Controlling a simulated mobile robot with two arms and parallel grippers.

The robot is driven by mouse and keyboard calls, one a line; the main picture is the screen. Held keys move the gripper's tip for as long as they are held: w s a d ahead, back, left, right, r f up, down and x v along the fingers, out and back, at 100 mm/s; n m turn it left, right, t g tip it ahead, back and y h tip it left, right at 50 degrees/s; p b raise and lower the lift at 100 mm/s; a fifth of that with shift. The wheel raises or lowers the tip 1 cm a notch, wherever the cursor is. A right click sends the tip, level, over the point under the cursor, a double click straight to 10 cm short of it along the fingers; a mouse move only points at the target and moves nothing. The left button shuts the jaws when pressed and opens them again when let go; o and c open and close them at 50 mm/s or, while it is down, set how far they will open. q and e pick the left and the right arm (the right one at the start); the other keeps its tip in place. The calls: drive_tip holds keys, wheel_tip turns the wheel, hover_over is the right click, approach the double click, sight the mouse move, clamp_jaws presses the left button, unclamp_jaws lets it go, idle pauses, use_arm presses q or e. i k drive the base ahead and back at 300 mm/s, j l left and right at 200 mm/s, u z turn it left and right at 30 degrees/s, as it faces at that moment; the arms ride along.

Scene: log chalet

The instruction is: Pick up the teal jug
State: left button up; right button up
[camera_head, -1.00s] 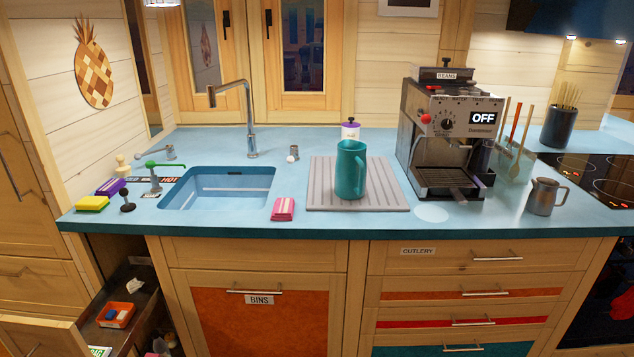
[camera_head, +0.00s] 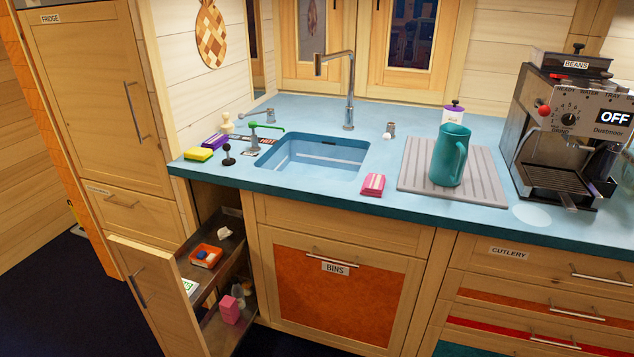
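The teal jug (camera_head: 449,155) stands upright on the grey ribbed drying mat (camera_head: 412,176), right of the sink. Its handle faces right, toward the coffee machine. Nothing touches it except the mat below. Neither of my grippers shows in the head view.
The sink (camera_head: 312,160) with its tall tap (camera_head: 349,92) lies left of the mat. A pink cloth (camera_head: 373,185) lies at the counter's front edge. The coffee machine (camera_head: 575,125) stands close on the right. A purple-lidded jar (camera_head: 453,112) is behind the jug. A pull-out drawer (camera_head: 155,285) stands open below left.

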sight(450, 156)
drive_tip(key=l+u, duration=0.25)
drive_tip(key=l, duration=1.25)
drive_tip(key=k, duration=0.05)
